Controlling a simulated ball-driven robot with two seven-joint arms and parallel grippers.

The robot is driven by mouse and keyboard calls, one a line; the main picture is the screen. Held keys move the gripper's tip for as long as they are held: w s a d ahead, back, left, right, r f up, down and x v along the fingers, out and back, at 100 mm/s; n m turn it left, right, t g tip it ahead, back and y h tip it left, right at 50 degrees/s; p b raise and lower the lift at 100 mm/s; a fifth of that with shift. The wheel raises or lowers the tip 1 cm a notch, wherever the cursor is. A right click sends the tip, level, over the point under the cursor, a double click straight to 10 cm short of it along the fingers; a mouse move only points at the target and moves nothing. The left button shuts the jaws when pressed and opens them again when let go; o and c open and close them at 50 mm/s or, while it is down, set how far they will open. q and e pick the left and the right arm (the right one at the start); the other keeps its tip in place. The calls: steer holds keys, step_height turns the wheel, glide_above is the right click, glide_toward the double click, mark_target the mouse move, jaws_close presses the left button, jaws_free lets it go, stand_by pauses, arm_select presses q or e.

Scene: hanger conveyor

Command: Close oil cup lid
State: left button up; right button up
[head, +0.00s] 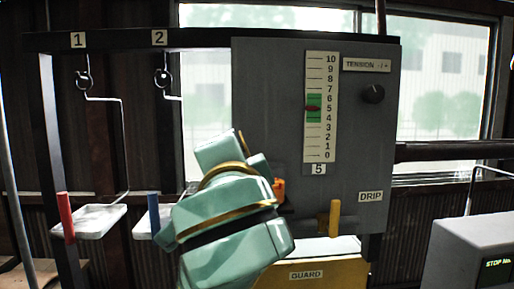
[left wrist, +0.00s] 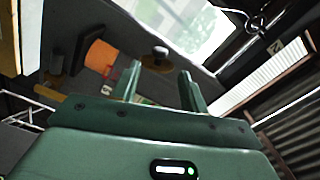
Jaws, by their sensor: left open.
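An orange part (head: 279,188), possibly the oil cup, shows beside my left arm at the grey panel (head: 350,150); the arm hides most of it. In the left wrist view, an orange cylindrical part (left wrist: 98,55) stands left of my fingers. No lid can be made out clearly. My left gripper (left wrist: 158,76) is open, with nothing seen between its fingers. In the head view my arm hides its fingertips. My right gripper is not in view.
The panel carries a tension scale (head: 313,107), a black knob (head: 373,94) and a yellow drip handle (head: 335,217). A yellow guard (head: 316,273) is below. Hooks with white trays (head: 98,221) hang at left. A grey box with a display (head: 475,255) stands at right.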

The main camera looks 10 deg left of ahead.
arm_select(q)
steer(key=p+x, duration=0.1)
steer(key=x, duration=0.7)
steer(key=shift+w+a, duration=0.1)
steer(key=shift+w, duration=0.15)
steer(key=shift+w+a+f, duration=0.1)
steer(key=shift+w, duration=0.25)
steer(key=shift+c, duration=1)
steer(key=c, duration=0.7)
